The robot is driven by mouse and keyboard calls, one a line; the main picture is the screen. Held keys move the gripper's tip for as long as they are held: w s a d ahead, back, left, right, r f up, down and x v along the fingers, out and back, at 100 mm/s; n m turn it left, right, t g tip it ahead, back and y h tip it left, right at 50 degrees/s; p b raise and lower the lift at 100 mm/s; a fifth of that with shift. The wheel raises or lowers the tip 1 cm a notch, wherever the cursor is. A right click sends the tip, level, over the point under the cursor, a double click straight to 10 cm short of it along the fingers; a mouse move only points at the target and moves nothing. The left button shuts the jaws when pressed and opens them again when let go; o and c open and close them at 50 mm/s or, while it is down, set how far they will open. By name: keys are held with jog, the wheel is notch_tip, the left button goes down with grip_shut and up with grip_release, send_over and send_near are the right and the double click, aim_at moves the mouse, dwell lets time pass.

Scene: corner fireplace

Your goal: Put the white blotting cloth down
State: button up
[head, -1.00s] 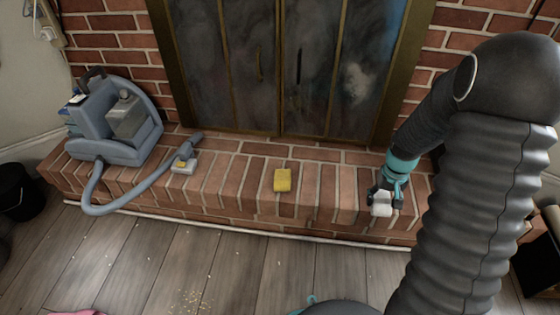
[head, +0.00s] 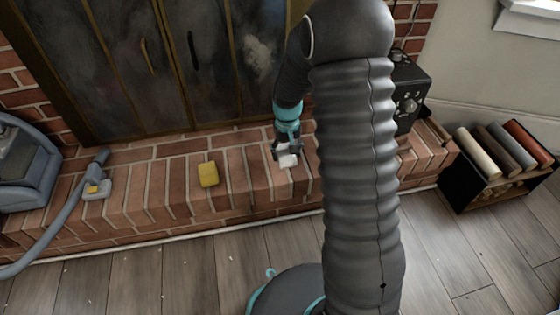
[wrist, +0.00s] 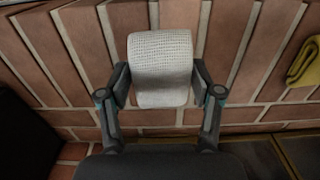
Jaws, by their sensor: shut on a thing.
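The white blotting cloth (head: 288,160) is a small folded, waffle-textured pad. It also shows in the wrist view (wrist: 160,65), upper middle. My gripper (head: 287,152) is shut on it, with one finger on each side of the cloth in the wrist view (wrist: 160,88). The cloth is over the brick hearth (head: 240,187), right of the yellow sponge-like item. I cannot tell whether the cloth touches the bricks.
A yellow item (head: 208,174) lies on the hearth to the left, with a grey hose nozzle (head: 97,188) beyond it. A black box (head: 410,95) stands to the right. A rack of rolled cloths (head: 490,175) stands on the floor at right. Bricks around my gripper are bare.

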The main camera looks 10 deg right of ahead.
jog(key=shift+w+a+f, duration=0.7)
jog(key=shift+a, duration=0.05)
jog(key=shift+f+b, duration=0.45)
jog(key=shift+f, duration=1.45)
jog(key=shift+f, duration=0.1)
jog(key=shift+f, duration=0.15)
jog(key=o, duration=1.1)
